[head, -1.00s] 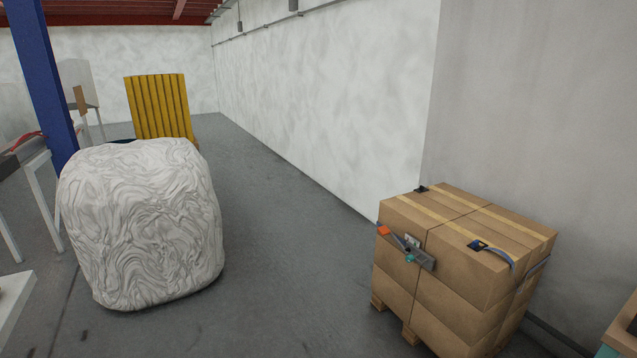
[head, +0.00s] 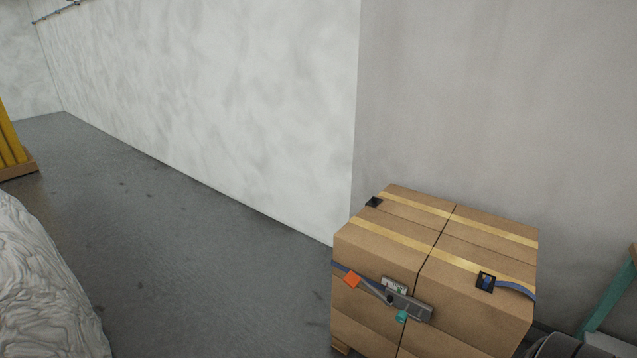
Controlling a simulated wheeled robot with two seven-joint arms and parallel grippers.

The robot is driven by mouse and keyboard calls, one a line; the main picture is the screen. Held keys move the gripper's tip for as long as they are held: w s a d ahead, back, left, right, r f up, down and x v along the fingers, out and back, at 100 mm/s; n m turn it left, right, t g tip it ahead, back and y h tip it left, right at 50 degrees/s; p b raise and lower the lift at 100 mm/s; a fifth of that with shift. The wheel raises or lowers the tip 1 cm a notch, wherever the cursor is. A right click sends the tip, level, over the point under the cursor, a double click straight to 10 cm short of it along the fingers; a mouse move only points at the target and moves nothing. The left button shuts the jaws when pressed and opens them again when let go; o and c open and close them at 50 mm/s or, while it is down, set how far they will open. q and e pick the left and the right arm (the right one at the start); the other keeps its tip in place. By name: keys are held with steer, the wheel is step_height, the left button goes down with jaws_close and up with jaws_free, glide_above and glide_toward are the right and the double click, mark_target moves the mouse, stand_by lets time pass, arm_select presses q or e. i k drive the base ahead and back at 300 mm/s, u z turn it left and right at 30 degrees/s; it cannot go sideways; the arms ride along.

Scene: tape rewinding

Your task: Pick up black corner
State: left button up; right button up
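A stack of cardboard boxes (head: 385,262) stands at the lower right in the head view, with tan tape strips across its top. One black corner (head: 374,202) lies at the top's back left edge. Another black corner (head: 485,282) sits near the front right edge, with a blue strap (head: 515,290) running from it. A grey tensioning tool (head: 408,303) with orange and teal parts hangs on the front face along the strap. Neither of my grippers shows in the view.
A white wrapped bale (head: 40,285) is at the lower left, and part of a yellow object (head: 10,145) is behind it. Grey floor (head: 200,260) lies open between bale and boxes. Walls stand close behind the boxes. A teal-legged table (head: 610,295) is at the right edge.

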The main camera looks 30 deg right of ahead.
mark_target(374, 202)
steer(key=i, duration=2.25)
steer(key=z, duration=3.1)
